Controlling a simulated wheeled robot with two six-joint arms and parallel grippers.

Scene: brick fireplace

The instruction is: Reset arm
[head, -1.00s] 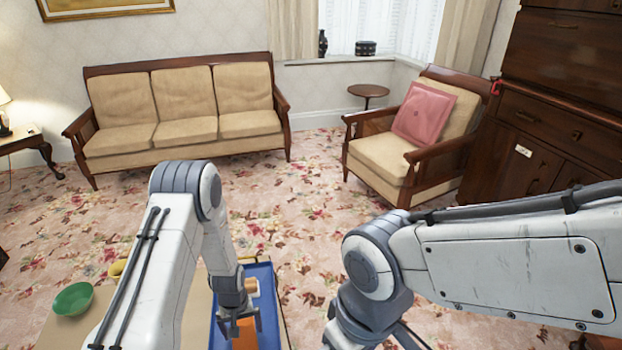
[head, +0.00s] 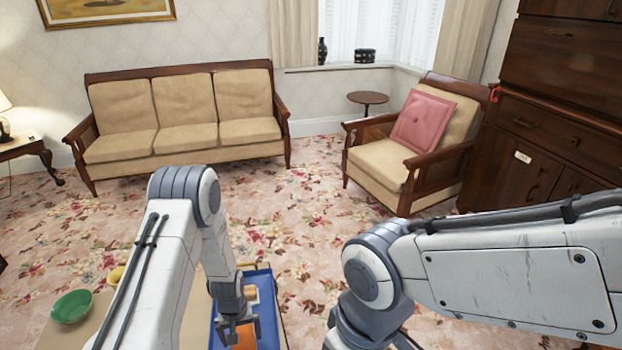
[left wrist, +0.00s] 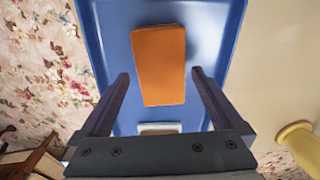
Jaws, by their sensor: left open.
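My left gripper (left wrist: 158,85) is open and empty above a blue tray (left wrist: 110,50). An orange block (left wrist: 158,62) lies in the tray, ahead of and between the fingers in the left wrist view, not gripped. In the head view my left gripper (head: 236,328) points down over the tray (head: 267,322), with the orange block (head: 243,338) partly visible under it. A pale item (left wrist: 158,128) sits near the tray's end, partly hidden by the gripper. My right arm comes in from the right in the head view; its gripper's fingers are out of sight.
A green bowl (head: 72,306) and a yellow object (head: 116,275) stand on the tan table (head: 197,315), left of my left arm. Floral carpet surrounds the table. A sofa (head: 185,115), an armchair (head: 405,165) and a dark cabinet (head: 545,120) stand beyond.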

